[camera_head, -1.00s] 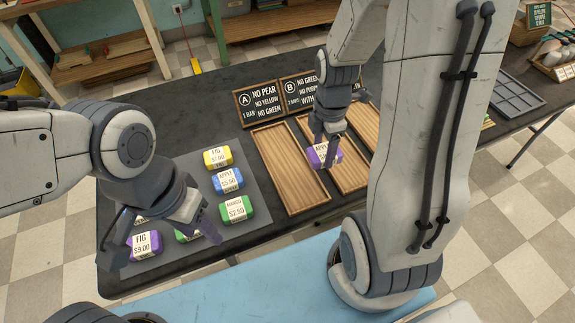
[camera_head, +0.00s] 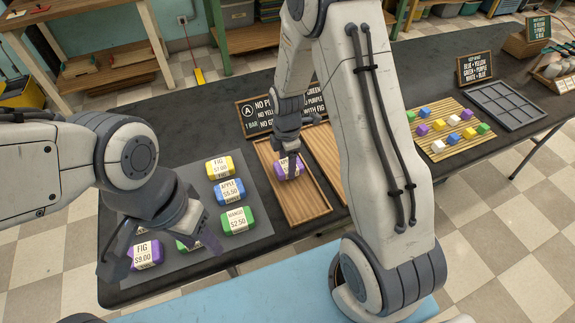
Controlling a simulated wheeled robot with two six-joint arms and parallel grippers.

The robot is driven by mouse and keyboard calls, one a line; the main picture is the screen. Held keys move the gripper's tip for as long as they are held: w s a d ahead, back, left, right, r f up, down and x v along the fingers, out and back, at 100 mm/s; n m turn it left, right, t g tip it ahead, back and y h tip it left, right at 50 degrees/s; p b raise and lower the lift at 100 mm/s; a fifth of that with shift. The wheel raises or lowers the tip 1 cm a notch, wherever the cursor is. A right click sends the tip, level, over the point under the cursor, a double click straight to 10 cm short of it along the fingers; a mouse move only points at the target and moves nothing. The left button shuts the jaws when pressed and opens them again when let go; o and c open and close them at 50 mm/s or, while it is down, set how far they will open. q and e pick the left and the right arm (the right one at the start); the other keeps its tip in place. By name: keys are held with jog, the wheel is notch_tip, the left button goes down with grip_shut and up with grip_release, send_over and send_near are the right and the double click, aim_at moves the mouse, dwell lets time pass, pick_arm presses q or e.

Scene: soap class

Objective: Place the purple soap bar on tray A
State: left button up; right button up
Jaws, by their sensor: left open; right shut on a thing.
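My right gripper (camera_head: 288,150) is shut on a purple soap bar (camera_head: 289,168) with a white label. The bar is over the upper part of tray A (camera_head: 305,209), a wooden tray with a raised rim. I cannot tell whether it touches the tray floor. The sign for A (camera_head: 257,116) stands behind the tray, partly hidden by my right arm. My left gripper (camera_head: 155,250) is open and low over the left part of the grey mat, around or beside another purple bar (camera_head: 148,254) labelled FIG $9.00.
On the grey mat (camera_head: 255,250) are yellow (camera_head: 220,167), blue (camera_head: 229,191) and green (camera_head: 238,220) bars. Another wooden tray (camera_head: 326,155) is right of tray A, partly hidden by my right arm. A slatted mat with small coloured cubes (camera_head: 438,147) and a grid tray (camera_head: 505,105) lie farther right.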

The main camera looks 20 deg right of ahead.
jog(key=shift+f, duration=0.8)
jog(key=shift+f, duration=0.15)
jog(key=o, duration=1.5)
jog(key=shift+c, duration=0.2)
